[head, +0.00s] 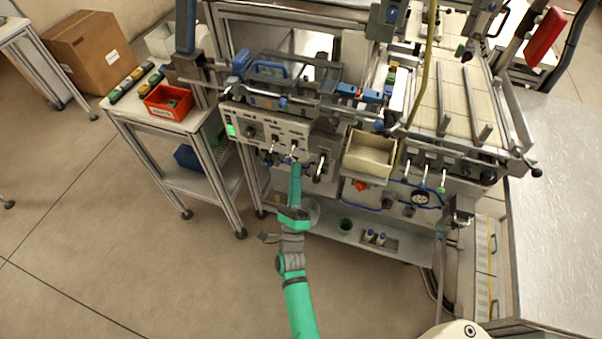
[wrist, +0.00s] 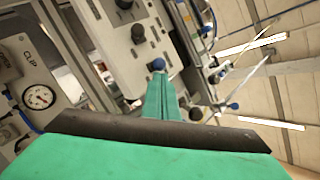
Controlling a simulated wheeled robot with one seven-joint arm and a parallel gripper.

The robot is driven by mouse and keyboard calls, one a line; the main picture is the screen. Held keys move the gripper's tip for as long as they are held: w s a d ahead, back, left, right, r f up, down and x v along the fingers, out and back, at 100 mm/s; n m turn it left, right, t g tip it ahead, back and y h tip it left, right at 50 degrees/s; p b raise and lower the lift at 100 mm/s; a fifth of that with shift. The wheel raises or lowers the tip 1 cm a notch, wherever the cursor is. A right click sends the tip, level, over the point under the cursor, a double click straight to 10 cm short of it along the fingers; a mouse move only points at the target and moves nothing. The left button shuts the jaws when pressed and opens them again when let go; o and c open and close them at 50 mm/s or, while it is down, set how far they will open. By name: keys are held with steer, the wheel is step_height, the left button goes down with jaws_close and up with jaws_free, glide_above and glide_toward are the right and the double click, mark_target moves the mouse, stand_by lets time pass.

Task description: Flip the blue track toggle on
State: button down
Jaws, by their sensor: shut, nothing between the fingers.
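The control panel (head: 262,131) is a pale upright plate on the front of the machine, with a green display, knobs and small levers. In the wrist view a blue ball-tipped toggle (wrist: 158,64) stands out from the panel (wrist: 123,52), right at the tips of my gripper (wrist: 162,82). My green gripper (head: 295,167) is shut and empty, pointing up at the panel's lower right part. Its fingertips overlap the toggle's lower side, and I cannot tell whether they touch. The toggle's lever is mostly hidden, so its position is unclear.
A cream bin (head: 370,154) hangs right of the panel. A side table with a red bin (head: 168,102) stands at left. A shelf (head: 330,222) with a green cup lies below. A gauge (wrist: 40,97) shows left in the wrist view. The floor in front is clear.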

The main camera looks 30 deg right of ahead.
steer(key=shift+s+a+r+g, duration=0.15)
steer(key=shift+a+r+g, duration=0.05)
steer(key=shift+r, duration=0.35)
steer(key=shift+s+a+r+g, duration=0.1)
steer(key=shift+a+r+g, duration=0.1)
steer(key=shift+r, duration=0.35)
steer(key=s+a+f, duration=0.1)
steer(key=s+a, duration=0.1)
steer(key=s, duration=0.3)
steer(key=s+a+f, duration=0.1)
steer(key=s+f, duration=0.1)
steer(key=s, duration=0.3)
steer(key=shift+s+a+f, duration=0.25)
steer(key=shift+a+f, duration=0.05)
steer(key=shift+a, duration=0.1)
